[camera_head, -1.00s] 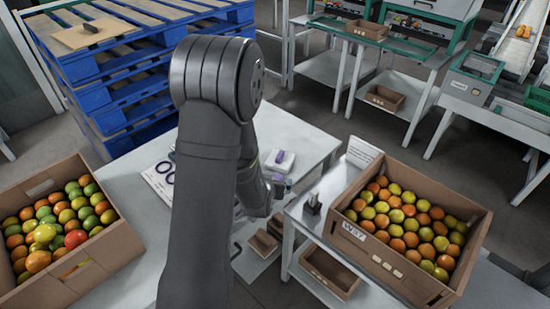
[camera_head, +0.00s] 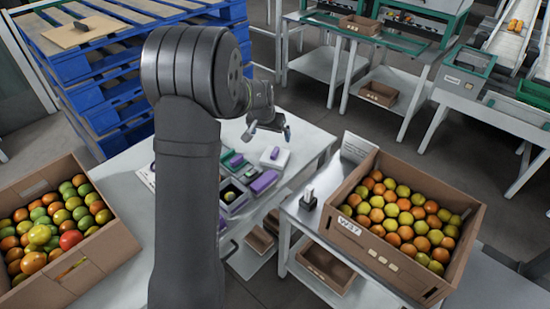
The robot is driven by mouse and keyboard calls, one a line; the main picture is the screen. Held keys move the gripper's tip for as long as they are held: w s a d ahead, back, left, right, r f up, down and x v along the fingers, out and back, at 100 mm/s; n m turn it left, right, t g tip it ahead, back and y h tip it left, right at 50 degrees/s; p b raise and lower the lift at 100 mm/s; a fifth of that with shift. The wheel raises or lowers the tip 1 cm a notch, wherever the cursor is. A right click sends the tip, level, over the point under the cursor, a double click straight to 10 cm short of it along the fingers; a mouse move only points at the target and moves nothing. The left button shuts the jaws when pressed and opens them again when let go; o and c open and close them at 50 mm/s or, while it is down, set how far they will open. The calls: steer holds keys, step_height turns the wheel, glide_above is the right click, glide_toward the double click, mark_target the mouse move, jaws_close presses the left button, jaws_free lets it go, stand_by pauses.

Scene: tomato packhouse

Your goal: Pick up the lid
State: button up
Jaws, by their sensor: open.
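My gripper (camera_head: 268,132) is above the far part of the white table, with its two fingers spread apart and nothing between them. A small grey container (camera_head: 241,201) with a round yellow-green thing inside stands nearer, partly hidden by my arm.
A cardboard box (camera_head: 118,232) of tomatoes stands at left, another box (camera_head: 449,283) at right on a side table. A small dark holder (camera_head: 309,202) stands beside the right box. Blue pallets (camera_head: 112,92) are stacked behind. The white table (camera_head: 312,148) has a clear far right corner.

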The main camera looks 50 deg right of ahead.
mark_target(275, 152)
steer(key=x, duration=1.1)
steer(key=shift+d+f, duration=0.15)
steer(key=shift+f, duration=0.05)
steer(key=shift+w+x, duration=0.1)
steer(key=shift+x, duration=1.2)
steer(key=shift+w+x, duration=0.15)
steer(key=shift+x, duration=1.15)
steer(key=shift+c, duration=0.2)
steer(key=c, duration=0.8)
steer(key=shift+c, duration=0.2)
steer(key=shift+r, duration=0.15)
